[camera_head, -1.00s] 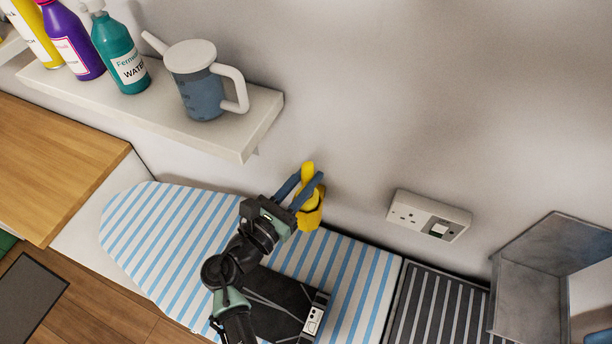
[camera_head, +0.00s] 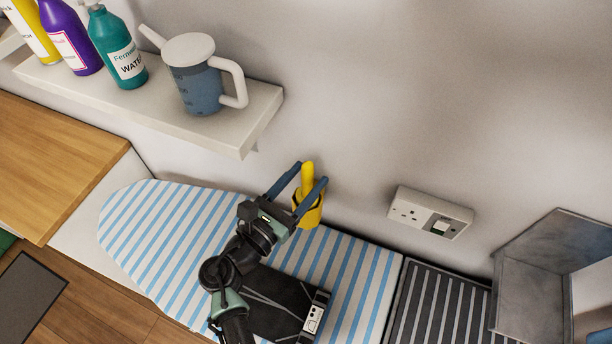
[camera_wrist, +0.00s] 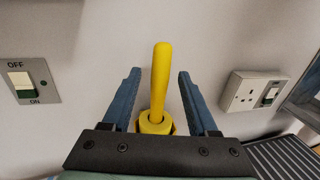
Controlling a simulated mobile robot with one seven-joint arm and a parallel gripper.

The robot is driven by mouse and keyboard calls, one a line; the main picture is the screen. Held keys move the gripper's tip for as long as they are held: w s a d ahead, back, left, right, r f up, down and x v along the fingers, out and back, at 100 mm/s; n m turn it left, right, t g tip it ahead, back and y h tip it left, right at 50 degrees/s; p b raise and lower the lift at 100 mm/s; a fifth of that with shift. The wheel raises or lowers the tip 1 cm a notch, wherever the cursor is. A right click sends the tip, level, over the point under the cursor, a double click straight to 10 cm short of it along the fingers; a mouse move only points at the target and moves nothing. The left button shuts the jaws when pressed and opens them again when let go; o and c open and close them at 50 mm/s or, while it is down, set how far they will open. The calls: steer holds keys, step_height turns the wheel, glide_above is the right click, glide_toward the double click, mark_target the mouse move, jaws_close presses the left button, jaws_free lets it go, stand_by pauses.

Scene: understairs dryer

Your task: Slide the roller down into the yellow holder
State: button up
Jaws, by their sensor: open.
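The yellow holder (camera_head: 311,215) is at the wall above the back edge of the ironing board. The yellow roller handle (camera_head: 308,176) stands up out of it, close to upright. In the wrist view the roller handle (camera_wrist: 161,80) rises from the holder's ring (camera_wrist: 155,123). The lower part of the roller is hidden inside the holder and behind my gripper. My gripper (camera_head: 311,174) is open, with one blue finger on each side of the handle. In the wrist view there is a clear gap between each finger and the handle.
A shelf (camera_head: 160,108) with a jug (camera_head: 196,80) and several bottles is on the wall at the upper left. A socket plate (camera_head: 430,215) is on the wall to the right. The striped ironing board (camera_head: 165,228) lies below my arm.

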steer(key=b+v, duration=0.2)
steer(key=v, duration=1)
steer(key=shift+s+a, duration=0.15)
steer(key=shift+s, duration=0.05)
